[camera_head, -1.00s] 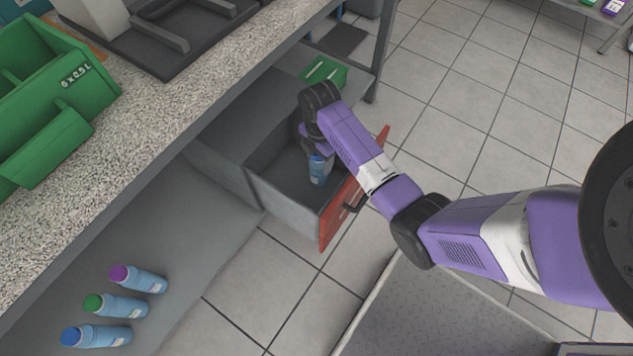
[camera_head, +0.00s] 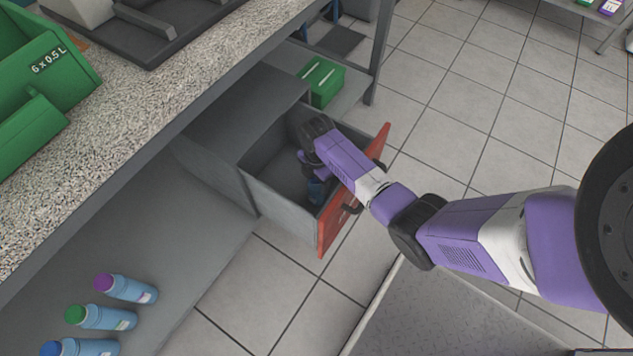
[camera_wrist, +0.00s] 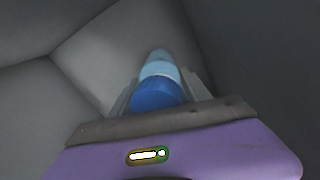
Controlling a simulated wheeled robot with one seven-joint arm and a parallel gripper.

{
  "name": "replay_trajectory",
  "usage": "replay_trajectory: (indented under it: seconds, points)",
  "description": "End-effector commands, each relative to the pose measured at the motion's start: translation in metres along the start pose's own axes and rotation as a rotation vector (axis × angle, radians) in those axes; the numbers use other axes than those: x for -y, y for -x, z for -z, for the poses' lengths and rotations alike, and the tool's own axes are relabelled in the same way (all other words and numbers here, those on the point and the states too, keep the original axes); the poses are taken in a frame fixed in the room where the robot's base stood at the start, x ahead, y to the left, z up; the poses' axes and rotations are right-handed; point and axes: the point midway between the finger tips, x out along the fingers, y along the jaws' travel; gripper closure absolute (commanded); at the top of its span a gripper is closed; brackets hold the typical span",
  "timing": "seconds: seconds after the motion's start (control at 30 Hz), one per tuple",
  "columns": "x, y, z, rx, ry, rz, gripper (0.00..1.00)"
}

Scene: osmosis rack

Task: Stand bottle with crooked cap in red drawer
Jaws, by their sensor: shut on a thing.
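The red drawer (camera_head: 328,231) is pulled open under the counter, with grey inner walls and a red front. My gripper (camera_wrist: 165,100) reaches down inside it and is shut on a light blue bottle (camera_wrist: 160,68) with a blue cap (camera_wrist: 157,95). In the head view the bottle (camera_head: 316,190) shows low in the drawer near the red front, partly hidden by my arm. In the wrist view the cap is nearest the camera. I cannot tell whether the bottle touches the drawer floor, nor whether its cap is crooked.
A green crate (camera_head: 40,70) stands on the speckled counter (camera_head: 150,120). A small green box (camera_head: 322,88) sits behind the drawer.

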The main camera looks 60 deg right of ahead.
Motion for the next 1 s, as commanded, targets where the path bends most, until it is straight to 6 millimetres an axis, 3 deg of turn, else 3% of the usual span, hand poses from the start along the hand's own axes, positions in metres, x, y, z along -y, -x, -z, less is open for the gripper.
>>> replay_trajectory:
  seconds: [0.23,0.27,0.37,0.73,0.87,1.0]
  points:
    - [-0.001,-0.002,0.000,0.000,0.000,-0.001,1.00]
    - [0.000,-0.002,0.000,0.000,0.000,0.000,0.41]
    - [0.000,-0.001,0.000,0.000,0.000,0.000,0.23]
    - [0.000,0.003,0.000,0.000,0.000,0.000,0.23]
    - [-0.001,0.019,0.000,-0.001,0.000,-0.002,0.23]
    - [-0.001,0.048,0.001,-0.001,0.001,-0.003,0.23]
